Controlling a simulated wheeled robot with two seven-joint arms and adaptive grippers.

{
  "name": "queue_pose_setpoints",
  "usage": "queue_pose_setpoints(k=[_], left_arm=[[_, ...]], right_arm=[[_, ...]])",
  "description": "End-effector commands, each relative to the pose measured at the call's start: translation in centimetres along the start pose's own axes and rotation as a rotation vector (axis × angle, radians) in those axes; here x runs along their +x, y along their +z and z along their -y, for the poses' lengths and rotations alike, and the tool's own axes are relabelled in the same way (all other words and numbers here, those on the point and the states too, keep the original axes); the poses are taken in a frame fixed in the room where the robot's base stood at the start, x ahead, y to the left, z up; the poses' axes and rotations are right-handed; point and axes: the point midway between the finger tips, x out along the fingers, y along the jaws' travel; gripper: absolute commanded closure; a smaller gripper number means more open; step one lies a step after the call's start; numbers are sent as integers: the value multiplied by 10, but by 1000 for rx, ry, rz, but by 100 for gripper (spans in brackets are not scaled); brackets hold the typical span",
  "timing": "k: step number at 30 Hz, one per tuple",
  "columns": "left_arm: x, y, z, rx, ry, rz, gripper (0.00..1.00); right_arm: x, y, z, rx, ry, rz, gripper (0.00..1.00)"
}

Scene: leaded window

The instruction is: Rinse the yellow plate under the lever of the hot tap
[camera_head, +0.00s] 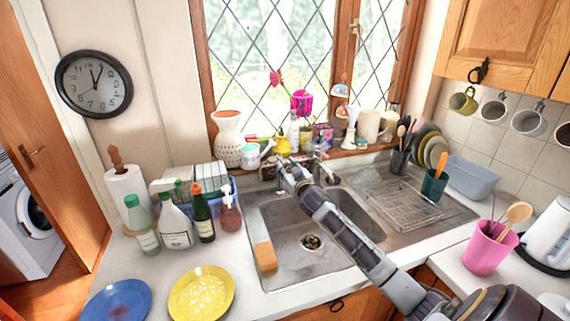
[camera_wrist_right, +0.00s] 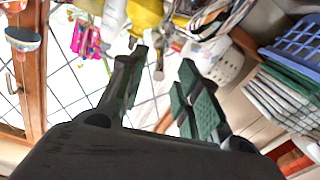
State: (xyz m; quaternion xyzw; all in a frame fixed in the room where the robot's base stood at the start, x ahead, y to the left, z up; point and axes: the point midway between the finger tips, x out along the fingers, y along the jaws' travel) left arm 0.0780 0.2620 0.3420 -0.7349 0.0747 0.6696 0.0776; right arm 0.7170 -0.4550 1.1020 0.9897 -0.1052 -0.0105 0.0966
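The yellow plate (camera_head: 201,293) lies on the worktop left of the sink, with pale specks on its face. The steel sink (camera_head: 292,268) is empty apart from its drain. A metal tap (camera_head: 318,158) stands at the back of the sink, partly hidden by my right arm; I cannot tell which lever is the hot one. My right gripper (camera_head: 284,169) reaches over the sink to the tap area. In the right wrist view the gripper (camera_wrist_right: 160,85) has its fingers apart with nothing between them. My left gripper is out of view.
A blue plate (camera_head: 117,301) lies left of the yellow one. Several bottles (camera_head: 177,226) stand behind the plates. A sponge (camera_head: 265,257) sits on the sink's left edge. A pink cup (camera_head: 488,249) and a kettle (camera_head: 549,228) stand at right. Pots crowd the sill.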

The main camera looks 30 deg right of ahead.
Motion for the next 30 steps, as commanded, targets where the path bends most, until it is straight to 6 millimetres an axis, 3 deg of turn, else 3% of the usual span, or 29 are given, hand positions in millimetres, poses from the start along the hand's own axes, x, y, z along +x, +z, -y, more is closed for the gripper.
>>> queue_pose_setpoints(k=[13, 28, 30], left_arm=[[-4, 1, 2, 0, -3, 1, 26], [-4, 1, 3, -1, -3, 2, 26], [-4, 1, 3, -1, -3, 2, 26]], right_arm=[[30, -1, -1, 0, 1, -1, 67], [35, 0, 0, 0, 0, 0, 67], [35, 0, 0, 0, 0, 0, 76]])
